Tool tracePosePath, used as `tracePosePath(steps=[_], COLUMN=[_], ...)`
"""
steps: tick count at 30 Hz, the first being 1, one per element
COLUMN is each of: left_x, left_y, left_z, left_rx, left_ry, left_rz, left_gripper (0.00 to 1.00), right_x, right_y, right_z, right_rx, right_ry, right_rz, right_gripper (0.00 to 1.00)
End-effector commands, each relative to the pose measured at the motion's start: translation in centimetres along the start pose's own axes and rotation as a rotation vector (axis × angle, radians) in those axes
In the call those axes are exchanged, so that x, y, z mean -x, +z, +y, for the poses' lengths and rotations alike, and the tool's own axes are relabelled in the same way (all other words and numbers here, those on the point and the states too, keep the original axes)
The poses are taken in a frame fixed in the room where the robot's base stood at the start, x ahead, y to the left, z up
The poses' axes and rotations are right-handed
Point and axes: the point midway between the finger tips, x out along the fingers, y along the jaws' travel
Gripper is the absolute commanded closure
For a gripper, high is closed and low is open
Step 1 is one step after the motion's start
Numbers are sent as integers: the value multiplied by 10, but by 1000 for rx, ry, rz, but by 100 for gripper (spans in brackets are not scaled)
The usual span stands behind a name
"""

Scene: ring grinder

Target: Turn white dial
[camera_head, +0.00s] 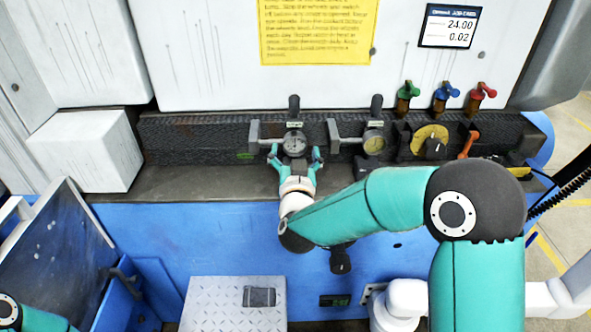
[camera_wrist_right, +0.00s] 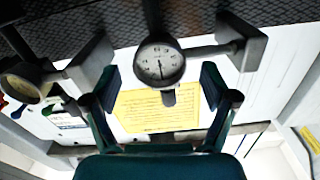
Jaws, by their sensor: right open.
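The white dial (camera_head: 295,143) is a round gauge with a pale grey-white face and dark rim, on the front of the dark machine bed. In the right wrist view the dial (camera_wrist_right: 160,62) is upside down, with a dark pointer and scale marks. My right gripper (camera_head: 295,156) is open just in front of it, with one teal finger on each side and a gap around the dial. In the right wrist view my right gripper (camera_wrist_right: 159,85) is open and empty, and no contact with the dial shows. My left gripper is out of view.
A yellowish dial (camera_head: 374,142) sits close to the right. Beyond it are a yellow knob plate (camera_head: 430,142), an orange lever (camera_head: 467,144) and green, blue and red taps (camera_head: 446,92). A metal plate (camera_head: 235,305) lies below. A white box (camera_head: 92,150) stands at left.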

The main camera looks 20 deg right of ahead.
Motion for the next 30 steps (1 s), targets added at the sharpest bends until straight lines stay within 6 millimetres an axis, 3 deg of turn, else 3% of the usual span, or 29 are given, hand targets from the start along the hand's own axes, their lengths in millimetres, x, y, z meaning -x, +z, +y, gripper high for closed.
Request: tracePosePath(steps=[16,21,30], left_x=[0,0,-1], left_y=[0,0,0], left_z=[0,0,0], left_rx=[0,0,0], left_ry=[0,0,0], left_rz=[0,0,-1], left_gripper=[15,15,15], right_x=[97,108,109], right_y=[1,2,1], right_z=[-1,0,0], right_rx=[0,2,1], right_ry=[-4,-2,-1], right_rz=[-2,-2,-1], right_gripper=[15,15,15])
